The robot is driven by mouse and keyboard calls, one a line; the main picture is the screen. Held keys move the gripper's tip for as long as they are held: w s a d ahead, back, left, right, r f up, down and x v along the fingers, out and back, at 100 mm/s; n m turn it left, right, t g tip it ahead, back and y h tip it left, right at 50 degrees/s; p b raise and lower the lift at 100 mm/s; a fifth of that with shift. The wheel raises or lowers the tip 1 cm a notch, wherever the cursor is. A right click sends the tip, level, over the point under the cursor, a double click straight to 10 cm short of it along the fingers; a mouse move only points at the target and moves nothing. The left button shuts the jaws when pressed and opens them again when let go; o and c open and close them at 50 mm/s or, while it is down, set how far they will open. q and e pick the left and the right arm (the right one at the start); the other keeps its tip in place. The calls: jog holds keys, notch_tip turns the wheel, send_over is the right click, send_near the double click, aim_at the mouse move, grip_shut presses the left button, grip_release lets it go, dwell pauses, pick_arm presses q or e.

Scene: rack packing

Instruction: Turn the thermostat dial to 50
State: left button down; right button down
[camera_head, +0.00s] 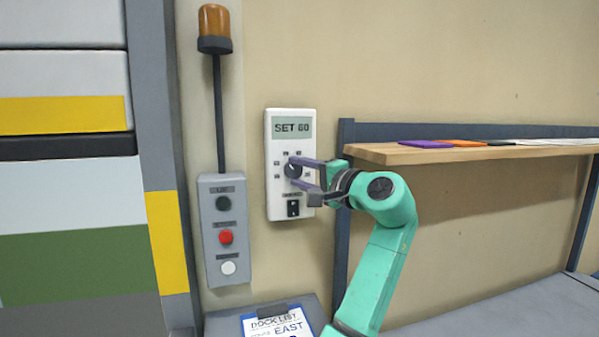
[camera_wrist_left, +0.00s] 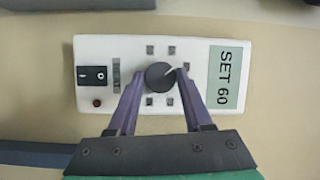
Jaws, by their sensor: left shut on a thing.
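The thermostat (camera_head: 280,208) is a white box on the beige wall, in the middle of the head view. Its display (camera_head: 291,127) reads SET 60. The dark round dial (camera_head: 293,169) sits below the display with small marks around it. My left gripper (camera_head: 292,176) has its purple fingers on either side of the dial, shut on it. My right gripper is not in view.
A grey button box (camera_head: 213,243) with black, red and white buttons is left of the thermostat, below an orange beacon (camera_head: 213,22). A wooden shelf (camera_head: 390,154) is at the right. A clipboard (camera_head: 277,323) lies below.

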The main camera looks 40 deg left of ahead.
pick_arm(q)
jog(key=n+h+p, duration=0.1)
jog(key=n, duration=0.2)
jog(key=shift+r, duration=0.2)
jog(key=n+h, duration=0.2)
jog(key=n, duration=0.1)
jog(key=shift+t+p, duration=0.3)
jog(key=n+t+h, duration=0.1)
jog(key=n, duration=0.1)
jog(key=shift+s+r+n, duration=0.1)
jog(key=shift+r+n, duration=0.05)
jog(key=shift+n, duration=0.25)
jog(key=shift+a+n+t+h, duration=0.1)
jog(key=shift+n+t+h, duration=0.4)
jog(key=shift+n+h, duration=0.45)
jog(key=shift+n, duration=0.35)
jog(key=shift+c, duration=1.6)
grip_release()
